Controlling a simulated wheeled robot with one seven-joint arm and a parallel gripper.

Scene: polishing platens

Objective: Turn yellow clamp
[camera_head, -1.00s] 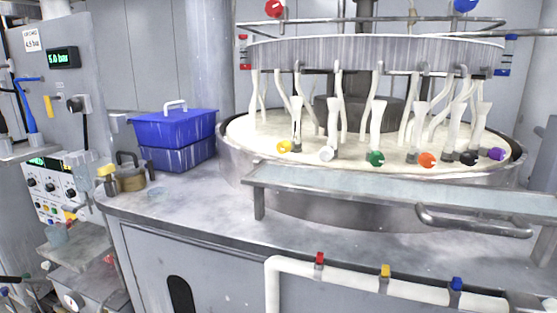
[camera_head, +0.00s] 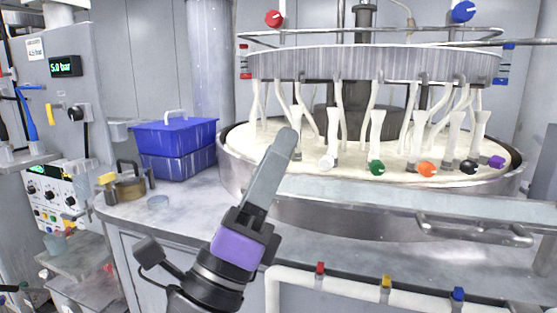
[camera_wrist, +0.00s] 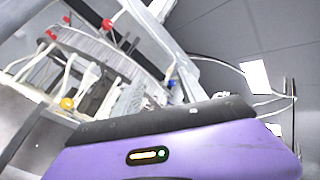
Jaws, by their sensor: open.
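The yellow clamp knob (camera_wrist: 68,104) shows in the wrist view at the left, among white hoses below the round grey header. In the head view it is hidden behind my gripper (camera_head: 286,138), which stands up in front of the left part of the platen basin. The gripper is seen nearly edge-on there. My gripper is open and holds nothing that I can see. In the wrist view its purple body fills the bottom, and the yellow knob lies to the left of the finger. I cannot tell whether they touch.
White (camera_head: 327,162), green (camera_head: 376,167), orange (camera_head: 427,170), black and purple knobs line the basin's front. A metal rail (camera_head: 400,195) runs before it. A pipe (camera_head: 340,285) with red, yellow and blue taps is lower. A blue box (camera_head: 175,147) stands left.

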